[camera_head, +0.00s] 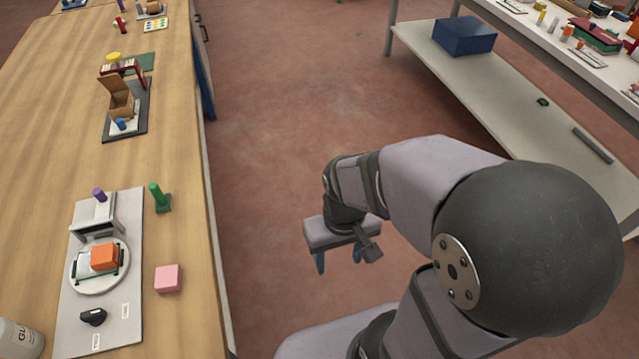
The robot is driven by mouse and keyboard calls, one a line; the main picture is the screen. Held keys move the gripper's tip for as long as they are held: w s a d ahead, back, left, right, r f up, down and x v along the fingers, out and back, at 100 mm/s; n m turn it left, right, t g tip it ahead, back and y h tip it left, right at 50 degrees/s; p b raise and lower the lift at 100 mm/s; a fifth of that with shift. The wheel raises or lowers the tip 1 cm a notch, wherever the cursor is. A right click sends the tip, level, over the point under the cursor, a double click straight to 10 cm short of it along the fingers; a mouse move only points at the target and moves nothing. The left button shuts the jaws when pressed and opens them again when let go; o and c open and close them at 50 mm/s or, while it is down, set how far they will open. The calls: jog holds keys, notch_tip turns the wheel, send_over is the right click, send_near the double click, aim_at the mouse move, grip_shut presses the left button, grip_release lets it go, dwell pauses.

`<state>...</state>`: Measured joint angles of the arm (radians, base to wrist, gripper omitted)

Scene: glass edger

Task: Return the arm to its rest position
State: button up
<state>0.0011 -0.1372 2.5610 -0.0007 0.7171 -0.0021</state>
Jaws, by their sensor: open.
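My arm is folded at the right of the view, over the reddish floor and off the wooden table (182,180). My gripper (339,259) points down between the table and the shelf, with its two blue fingertips apart and nothing seen between them. On the table is a glass edger on a grey board (68,312). An orange block (104,256) sits in a green-framed holder on its round white plate (84,285). A pink block (168,278) and a green peg on a base (159,198) stand apart from the gripper, right of the board.
A black knob-like part (93,317) lies on the board, and a white bottle (20,338) stands lower left. An open cardboard box (121,104) sits farther up the table. A shelf with a blue box (464,36) is at upper right. The floor between is clear.

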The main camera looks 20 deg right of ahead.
notch_tip(320, 180, up, 9)
jog(key=p, duration=0.8)
jog(key=shift+f, duration=0.2)
jog(key=shift+c, duration=0.6)
dwell(0.8)
